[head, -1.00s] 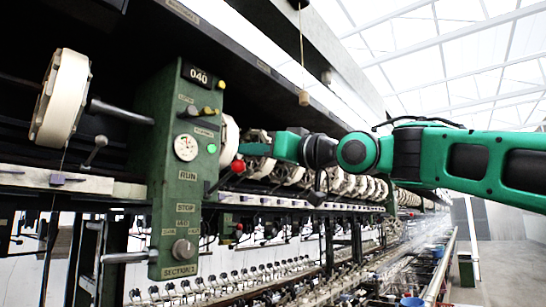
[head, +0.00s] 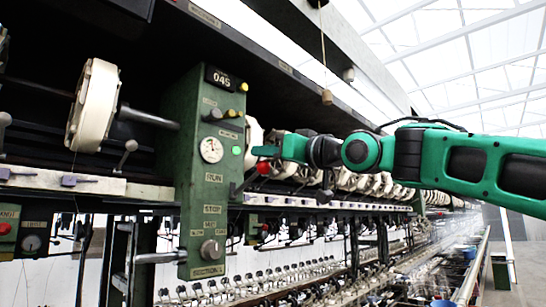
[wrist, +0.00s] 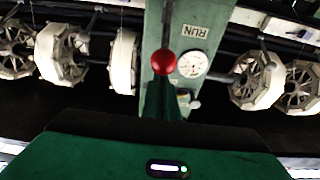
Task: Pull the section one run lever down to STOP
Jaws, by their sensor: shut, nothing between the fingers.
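The section one lever has a red ball knob (head: 263,168) on a dark rod and juts from the right side of the green control post (head: 203,130). The knob stands about level with the RUN label (head: 214,177), above the STOP label (head: 212,209). My gripper (head: 258,151) is shut and empty, its tip just above the knob in the head view. In the wrist view the red knob (wrist: 165,62) sits right at the end of my shut fingers (wrist: 162,98). I cannot tell whether they touch.
A white reel (head: 92,105) is left of the post, and a row of white reels (head: 345,180) runs behind my gripper. A round gauge (head: 211,149), a green lamp and a lower knob (head: 210,249) are on the post. The aisle at right is open.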

